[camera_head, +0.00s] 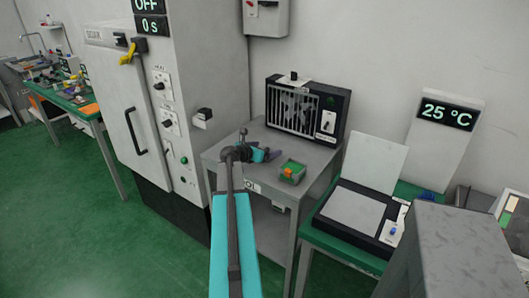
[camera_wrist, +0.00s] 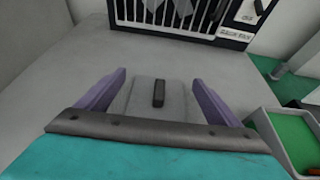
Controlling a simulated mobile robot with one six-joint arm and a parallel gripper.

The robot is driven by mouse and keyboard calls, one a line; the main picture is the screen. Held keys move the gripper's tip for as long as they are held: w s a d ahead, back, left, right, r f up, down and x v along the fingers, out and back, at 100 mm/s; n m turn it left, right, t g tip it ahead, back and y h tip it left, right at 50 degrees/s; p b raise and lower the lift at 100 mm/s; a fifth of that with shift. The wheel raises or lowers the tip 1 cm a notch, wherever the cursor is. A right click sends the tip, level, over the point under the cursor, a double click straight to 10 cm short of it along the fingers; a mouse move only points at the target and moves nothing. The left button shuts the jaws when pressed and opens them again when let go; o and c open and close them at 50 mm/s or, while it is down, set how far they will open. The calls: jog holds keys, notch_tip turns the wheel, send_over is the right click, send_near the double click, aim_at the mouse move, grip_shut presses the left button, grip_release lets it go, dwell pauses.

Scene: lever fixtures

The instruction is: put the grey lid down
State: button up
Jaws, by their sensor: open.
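The grey lid (camera_wrist: 145,105) is a flat grey plate with a dark bar handle (camera_wrist: 159,93). In the wrist view it lies between the purple fingers of my gripper (camera_wrist: 159,78), over the grey table top. The fingers are spread wide, with a gap on each side of the handle. Whether the lid rests fully flat is hard to tell. The lower part of the lid is hidden behind the gripper's dark edge. In the head view my gripper (camera_head: 267,154) is low over the grey table (camera_head: 238,169), and I cannot make out the lid there.
A black rack fan (camera_head: 305,108) stands at the table's back; its grille also shows in the wrist view (camera_wrist: 180,15). A hot plate (camera_head: 352,213) stands further right, and a tall oven cabinet (camera_head: 150,95) left.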

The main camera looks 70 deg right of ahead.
jog(key=b+v, duration=0.1)
jog(key=v, duration=1)
jog(key=shift+f, duration=0.1)
